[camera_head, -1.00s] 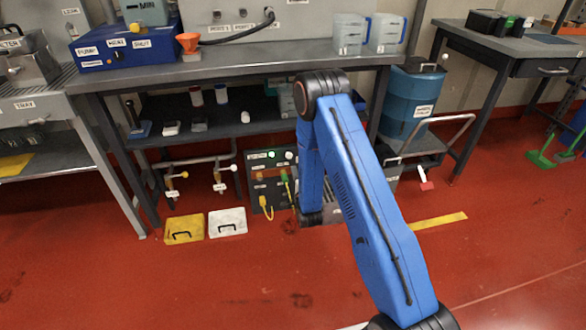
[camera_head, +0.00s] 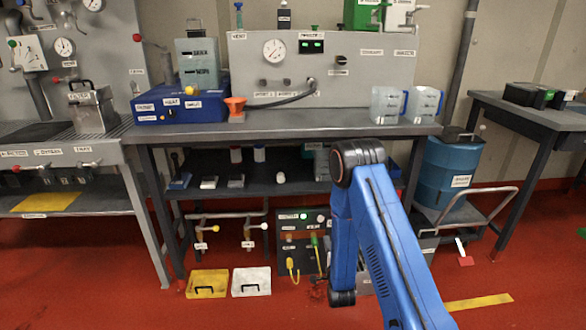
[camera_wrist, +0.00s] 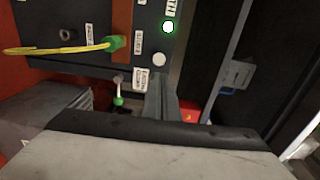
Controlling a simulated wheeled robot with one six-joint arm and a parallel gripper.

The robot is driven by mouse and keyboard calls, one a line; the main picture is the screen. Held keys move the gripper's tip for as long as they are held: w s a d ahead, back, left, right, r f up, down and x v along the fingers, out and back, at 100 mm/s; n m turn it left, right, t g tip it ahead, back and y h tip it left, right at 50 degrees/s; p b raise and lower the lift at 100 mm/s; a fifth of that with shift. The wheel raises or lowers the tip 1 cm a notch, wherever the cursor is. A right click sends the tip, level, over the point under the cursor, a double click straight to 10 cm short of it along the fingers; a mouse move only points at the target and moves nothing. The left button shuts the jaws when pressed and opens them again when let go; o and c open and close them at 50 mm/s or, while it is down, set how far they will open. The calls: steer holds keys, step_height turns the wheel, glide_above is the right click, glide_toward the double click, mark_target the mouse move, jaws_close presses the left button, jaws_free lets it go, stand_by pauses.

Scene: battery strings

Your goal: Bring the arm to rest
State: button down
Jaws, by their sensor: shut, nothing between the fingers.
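My blue arm (camera_head: 385,240) reaches up from the lower right and folds at a dark elbow joint. Its forearm hangs down in front of the low shelf, with the dark wrist end near the floor. My gripper (camera_wrist: 161,92) shows in the wrist view as narrow grey fingers together above a broad pale body with a black edge. It is shut and empty. In the head view its fingers are hidden behind the arm. A dark panel (camera_head: 290,262) with a lit green lamp stands close by. The panel (camera_wrist: 145,12) also shows in the wrist view, apart from the fingers.
The workbench (camera_head: 300,131) carries a blue case (camera_head: 180,107) and clear jugs (camera_head: 387,104). A yellow cable (camera_wrist: 65,48) plugs into the panel. Yellow (camera_head: 207,283) and white (camera_head: 251,281) boxes stand on the floor. A blue drum (camera_head: 448,172) on a trolley is right. The front floor is clear.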

steer(key=s+d+r+n+g, duration=0.1)
steer(key=s+r+n+g, duration=0.15)
steer(key=r, duration=0.75)
steer(key=s+d+r+n+g, duration=0.15)
steer(key=r+n, duration=0.25)
steer(key=r, duration=0.5)
steer(key=s+d+r+n+g, duration=0.2)
steer(key=s+r+n+g, duration=0.25)
steer(key=s+r, duration=0.7)
steer(key=s+d+r+n+g, duration=0.1)
steer(key=s+r+n+g, duration=0.1)
steer(key=s, duration=1.5)
steer(key=s+d+r+n+g, duration=0.2)
steer(key=s+n, duration=0.3)
steer(key=s, duration=1.2)
steer(key=shift+s+r, duration=0.25)
steer(key=shift+r, duration=0.05)
steer(key=shift+g, duration=0.25)
